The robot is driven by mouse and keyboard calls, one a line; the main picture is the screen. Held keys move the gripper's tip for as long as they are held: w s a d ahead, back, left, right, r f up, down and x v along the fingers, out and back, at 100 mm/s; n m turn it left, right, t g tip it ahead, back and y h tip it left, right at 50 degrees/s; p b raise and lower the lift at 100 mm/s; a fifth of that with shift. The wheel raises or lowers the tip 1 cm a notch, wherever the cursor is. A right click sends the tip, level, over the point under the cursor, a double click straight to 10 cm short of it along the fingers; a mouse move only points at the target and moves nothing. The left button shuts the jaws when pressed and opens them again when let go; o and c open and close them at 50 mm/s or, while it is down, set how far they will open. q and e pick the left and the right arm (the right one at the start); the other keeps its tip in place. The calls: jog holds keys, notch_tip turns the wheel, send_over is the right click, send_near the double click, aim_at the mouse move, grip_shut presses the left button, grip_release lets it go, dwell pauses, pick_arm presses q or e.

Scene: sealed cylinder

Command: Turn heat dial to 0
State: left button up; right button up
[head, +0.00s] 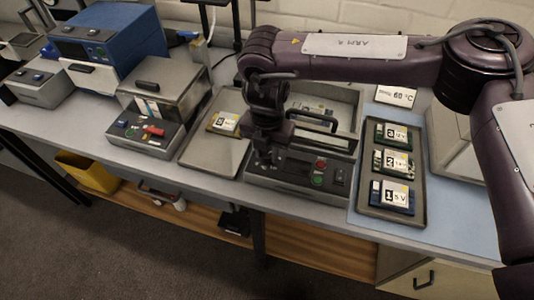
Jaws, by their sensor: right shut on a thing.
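A grey machine (286,183) with a sloped control panel stands on the bench at the middle. Its panel carries a red button (320,163), a green button (317,180) and a dark switch (340,178). My right gripper (264,158) points down at the left part of this panel and is shut on what appears to be the heat dial. The gripper covers the dial, so its pointer and setting cannot be read. My left gripper is not in view.
A tray (419,217) with three labelled boards stands right of the machine, below a "60 °C" sign (395,95). A flat plate with one board (222,122) lies to the left. A steel box (160,90) and a blue unit (105,45) stand further left.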

jog(key=n+b, duration=0.2)
jog(key=n, duration=0.2)
jog(key=shift+w+n, duration=0.1)
jog(key=shift+n, duration=0.2)
jog(key=n+b, duration=0.1)
jog(key=n, duration=0.2)
jog(key=shift+n, duration=0.4)
jog(key=n, duration=0.3)
jog(key=shift+n, duration=0.3)
jog(key=n, duration=0.4)
jog(key=shift+r+n+b, duration=0.1)
jog(key=shift+n+b, duration=0.2)
jog(key=shift+b, duration=0.05)
jog(key=n, duration=0.9)
jog(key=shift+b, duration=0.35)
jog(key=n, duration=0.4)
jog(key=shift+n, duration=2.4)
